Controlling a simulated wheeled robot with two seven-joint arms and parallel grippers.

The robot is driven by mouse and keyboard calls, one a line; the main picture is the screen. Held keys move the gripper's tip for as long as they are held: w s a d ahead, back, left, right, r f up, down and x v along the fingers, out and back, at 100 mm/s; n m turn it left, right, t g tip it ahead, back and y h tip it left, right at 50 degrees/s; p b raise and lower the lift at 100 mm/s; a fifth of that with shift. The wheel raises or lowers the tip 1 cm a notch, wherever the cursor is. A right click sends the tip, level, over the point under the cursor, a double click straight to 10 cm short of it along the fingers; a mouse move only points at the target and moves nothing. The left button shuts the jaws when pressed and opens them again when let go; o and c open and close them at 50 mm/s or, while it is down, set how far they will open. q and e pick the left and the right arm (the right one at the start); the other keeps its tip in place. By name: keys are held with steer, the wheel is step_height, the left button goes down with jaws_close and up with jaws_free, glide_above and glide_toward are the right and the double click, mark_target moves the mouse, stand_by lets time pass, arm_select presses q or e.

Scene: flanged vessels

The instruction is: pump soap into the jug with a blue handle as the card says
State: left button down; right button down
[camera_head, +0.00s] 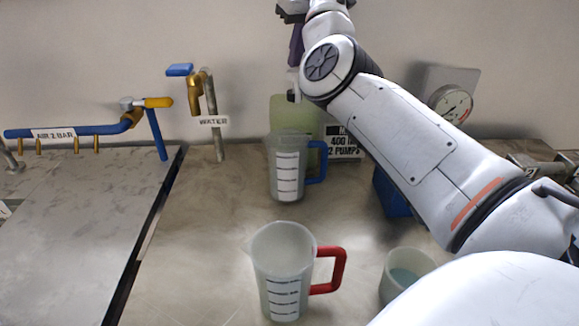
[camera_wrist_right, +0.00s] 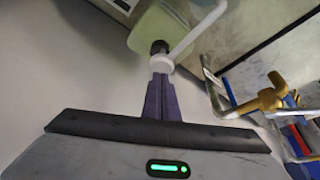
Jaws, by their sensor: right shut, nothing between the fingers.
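The jug with a blue handle (camera_head: 288,172) stands upright on the worktop, in front of the greenish soap bottle (camera_head: 309,115). The bottle's white pump (camera_head: 293,82) is partly behind my right arm; in the wrist view the pump (camera_wrist_right: 163,63) and its long spout show. My right gripper (camera_head: 296,62) has purple fingers, shut and empty, above the pump. In the wrist view the fingertips (camera_wrist_right: 160,78) are at the pump's head; I cannot tell if they touch. The card (camera_head: 345,147) reads "400", "2 PUMPS", partly hidden by my arm. My left gripper is not seen.
A jug with a red handle (camera_head: 284,270) stands in front, with a small cup (camera_head: 404,272) of bluish liquid beside it. A water tap (camera_head: 211,115) and blue air pipe (camera_head: 75,132) are at left. A gauge (camera_head: 452,104) is behind my arm.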

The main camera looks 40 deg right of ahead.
steer(key=shift+f+b, duration=0.85)
steer(key=shift+f, duration=0.65)
steer(key=shift+r, duration=0.1)
steer(key=shift+r+p, duration=1.55)
steer(key=shift+p, duration=0.35)
steer(key=shift+f, duration=0.15)
